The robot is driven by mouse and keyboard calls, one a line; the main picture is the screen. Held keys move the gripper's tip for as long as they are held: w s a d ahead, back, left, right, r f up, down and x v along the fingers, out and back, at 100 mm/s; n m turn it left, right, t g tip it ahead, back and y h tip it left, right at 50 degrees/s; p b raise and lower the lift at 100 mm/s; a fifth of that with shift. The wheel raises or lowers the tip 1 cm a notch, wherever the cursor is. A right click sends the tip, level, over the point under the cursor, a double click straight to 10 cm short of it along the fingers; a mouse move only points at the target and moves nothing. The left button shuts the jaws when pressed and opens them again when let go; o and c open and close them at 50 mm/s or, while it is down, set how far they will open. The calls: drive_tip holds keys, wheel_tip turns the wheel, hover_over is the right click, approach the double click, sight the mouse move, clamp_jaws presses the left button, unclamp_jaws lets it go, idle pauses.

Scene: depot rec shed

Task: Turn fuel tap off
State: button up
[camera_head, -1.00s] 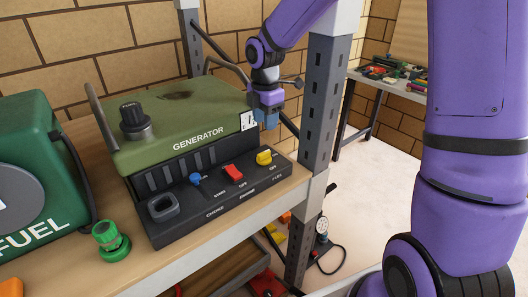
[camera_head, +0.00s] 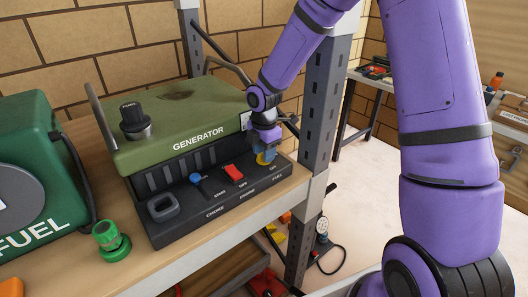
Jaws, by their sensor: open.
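The green and black generator (camera_head: 190,137) stands on the wooden shelf. Its front panel has a blue choke knob (camera_head: 195,178), a red engine switch (camera_head: 234,172) and the yellow fuel tap (camera_head: 262,161) at the right end. My gripper (camera_head: 265,153) points down right at the fuel tap and is open, with its fingers hiding much of the tap. I cannot tell whether the fingers touch the tap, and its exact turn position is hard to see.
A grey shelf post (camera_head: 321,130) stands close to the right of my gripper. A green fuel can (camera_head: 40,165) and a small green fitting (camera_head: 111,240) are at the left. A workbench (camera_head: 395,80) is behind at the right.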

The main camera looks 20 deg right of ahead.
drive_tip(key=shift+f, duration=0.15)
clamp_jaws()
drive_tip(key=shift+m, duration=0.3)
drive_tip(key=m, duration=0.3)
drive_tip(key=shift+m, duration=0.4)
drive_tip(key=m, duration=0.4)
drive_tip(key=shift+m, duration=0.3)
drive_tip(key=m, duration=0.4)
drive_tip(key=shift+m, duration=2.4)
